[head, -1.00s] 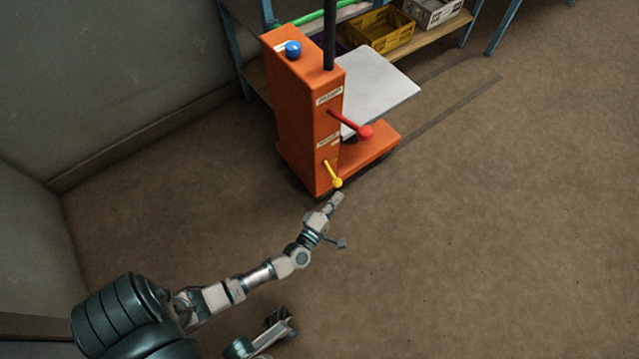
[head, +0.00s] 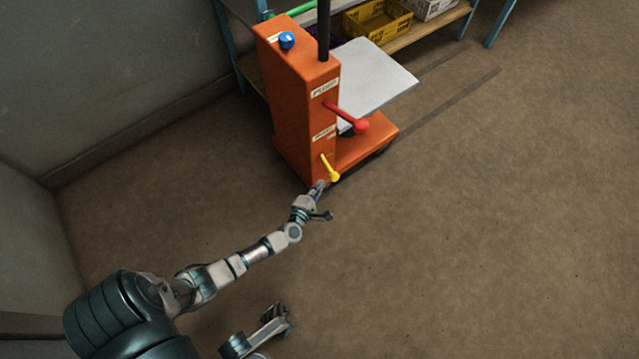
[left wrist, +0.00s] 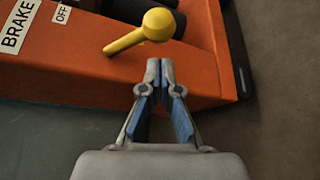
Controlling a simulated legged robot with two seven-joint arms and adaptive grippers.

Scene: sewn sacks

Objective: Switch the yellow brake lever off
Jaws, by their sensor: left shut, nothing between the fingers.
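The yellow brake lever (head: 329,168) sits low on the side of the orange lift machine (head: 293,110), slanting down to a round knob. In the left wrist view the lever (left wrist: 140,32) stands out from the orange face, beside labels reading BRAKE (left wrist: 19,26) and OFF (left wrist: 62,14). My left gripper (head: 320,186) is shut and empty, just below the yellow knob; in the left wrist view its fingertips (left wrist: 160,66) are together beneath the knob. I cannot tell whether they touch it. A second gripper (head: 275,317), seemingly my right one, shows small at the bottom; its fingers are unclear.
A red lever (head: 348,119) sticks out above the yellow one, and a blue knob (head: 287,40) is on top. A grey platform (head: 375,75) extends right. A shelf with a yellow crate (head: 377,20) stands behind. The floor at right is clear.

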